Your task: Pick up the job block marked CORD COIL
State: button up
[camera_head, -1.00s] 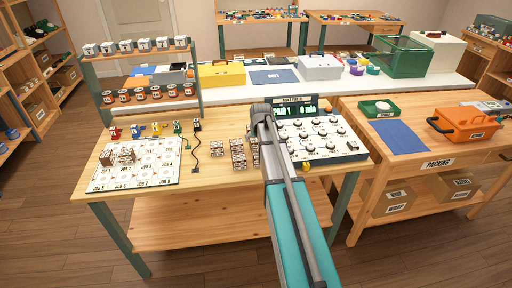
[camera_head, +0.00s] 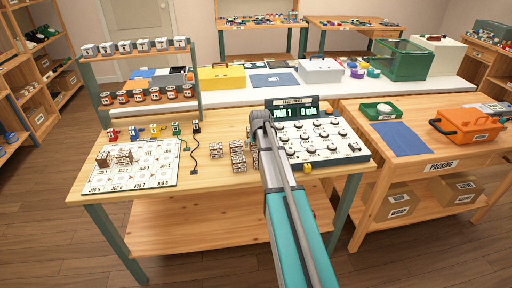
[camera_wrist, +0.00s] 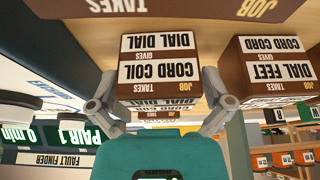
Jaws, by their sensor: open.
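The block marked CORD COIL (camera_wrist: 158,72) is brown with white labels and shows upside down in the wrist view. A second label on it reads DIAL DIAL. My gripper (camera_wrist: 160,103) is open, with one finger on each side of this block's near end; I cannot tell whether they touch it. In the head view my gripper is at the bench, beside the fault finder, and my arm hides its fingers. The CORD COIL block cannot be singled out there.
A block marked DIAL FEET (camera_wrist: 278,70) stands close to the right. Other blocks (camera_head: 237,157) stand left of my arm. The fault finder (camera_head: 325,145) is just to the right. A job board (camera_head: 135,165) lies at the bench's left; bare wood lies before the blocks.

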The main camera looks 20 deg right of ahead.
jog(key=c, duration=1)
jog(key=shift+r, duration=0.1)
notch_tip(320, 180, up, 3)
jog(key=p, duration=0.2)
jog(key=shift+f+p, duration=0.2)
jog(key=shift+p, duration=0.2)
jog(key=shift+s+d+r+p, duration=0.15)
jog(key=shift+s+r+p, duration=1.55)
jog(key=shift+s, duration=0.65)
jog(key=shift+s+d+r+p, duration=0.2)
jog(key=shift+s+r+p, duration=1.5)
jog(key=shift+s, duration=0.6)
jog(key=shift+s+d+r+p, duration=0.15)
jog(key=shift+s+r+p, duration=1.55)
jog(key=shift+s, duration=0.65)
